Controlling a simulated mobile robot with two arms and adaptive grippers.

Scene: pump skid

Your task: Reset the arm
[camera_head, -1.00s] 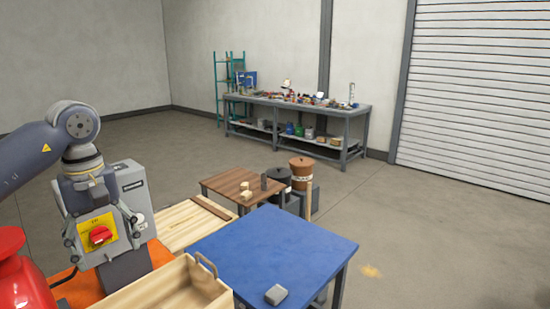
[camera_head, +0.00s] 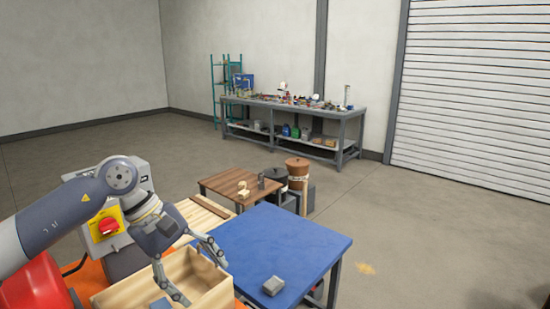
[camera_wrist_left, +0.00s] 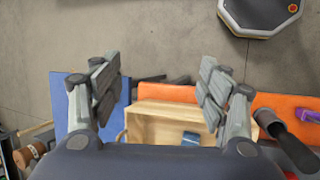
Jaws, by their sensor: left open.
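My left gripper (camera_head: 203,281) is over the open wooden box (camera_head: 212,294) in the head view. Its two fingers are spread wide with nothing between them. The left wrist view shows the open fingers (camera_wrist_left: 160,78) with the wooden box (camera_wrist_left: 150,123) beyond them. A small blue object (camera_head: 160,303) lies in the box; it also shows in the left wrist view (camera_wrist_left: 190,138). My left arm crosses in front of a grey unit with a red knob on a yellow plate (camera_head: 106,226). My right gripper is in neither view.
A blue table (camera_head: 285,238) with a grey block (camera_head: 273,285) stands right of the box. A brown table (camera_head: 222,184) with small wooden pieces is behind. A cluttered workbench (camera_head: 290,104) stands by the wall. The floor at right is clear.

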